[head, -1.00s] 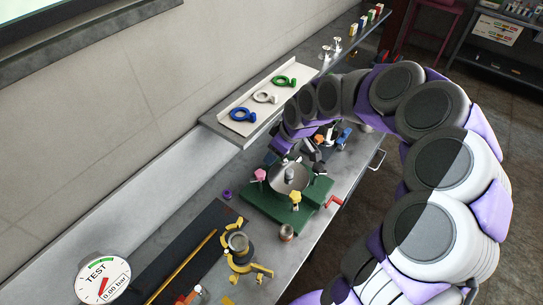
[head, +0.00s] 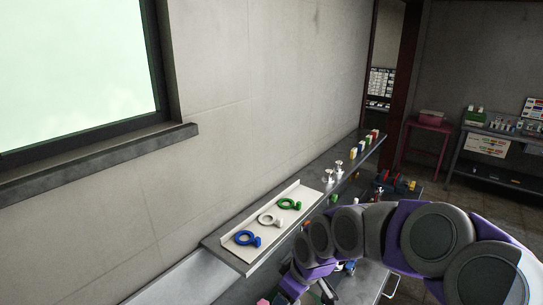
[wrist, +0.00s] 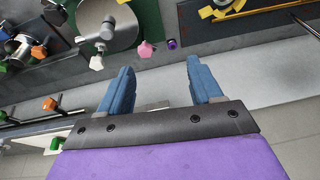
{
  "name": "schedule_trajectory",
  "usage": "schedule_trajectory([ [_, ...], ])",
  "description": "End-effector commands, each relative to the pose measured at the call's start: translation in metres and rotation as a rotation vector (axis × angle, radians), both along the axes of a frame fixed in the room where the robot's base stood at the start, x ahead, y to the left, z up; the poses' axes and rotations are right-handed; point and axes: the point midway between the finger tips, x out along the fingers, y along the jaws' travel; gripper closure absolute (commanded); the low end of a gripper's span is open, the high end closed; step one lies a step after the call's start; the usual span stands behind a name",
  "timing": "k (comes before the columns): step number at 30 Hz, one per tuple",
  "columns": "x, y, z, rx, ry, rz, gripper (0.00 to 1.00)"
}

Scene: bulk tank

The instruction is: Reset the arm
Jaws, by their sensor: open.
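My gripper (wrist: 158,85) shows in the wrist view with its two blue fingers spread apart and nothing between them. It hangs above the workbench, with a bare light strip and wall behind the fingers. In the head view my purple and grey arm reaches in from the lower right and bends down toward the bench; its gripper end is low in the picture and not clear there.
A shelf tray (head: 236,256) holds a blue ring clamp (head: 246,239), a white one (head: 270,219) and a green one (head: 289,204). Small colored blocks (head: 364,146) stand farther along the shelf. Dark floor lies between.

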Motion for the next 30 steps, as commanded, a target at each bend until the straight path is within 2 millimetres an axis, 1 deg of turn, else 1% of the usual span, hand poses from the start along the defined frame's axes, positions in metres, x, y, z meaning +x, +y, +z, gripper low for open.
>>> schedule_trajectory([
  [1, -0.02, -0.007, 0.002, -0.019, 0.021, -0.034, 0.35],
  [2, -0.032, -0.011, 0.005, -0.032, 0.036, -0.057, 0.35],
  [3, -0.047, -0.017, 0.007, -0.046, 0.058, -0.092, 0.35],
  [7, -0.101, -0.037, 0.008, -0.105, 0.136, -0.22, 0.35],
  [8, -0.114, -0.042, 0.008, -0.117, 0.154, -0.255, 0.35],
  [9, -0.132, -0.049, 0.006, -0.138, 0.18, -0.302, 0.35],
  [11, -0.157, -0.059, 0.004, -0.164, 0.215, -0.381, 0.35],
  [12, -0.174, -0.066, 0.003, -0.179, 0.235, -0.434, 0.35],
  [15, -0.215, -0.08, -0.004, -0.216, 0.294, -0.571, 0.35],
  [18, -0.247, -0.089, -0.01, -0.238, 0.34, -0.691, 0.35],
  [21, -0.27, -0.094, -0.015, -0.251, 0.377, -0.78, 0.35],
  [24, -0.281, -0.096, -0.017, -0.255, 0.394, -0.83, 0.35],
  [30, -0.285, -0.097, -0.017, -0.256, 0.401, -0.847, 0.35],
])
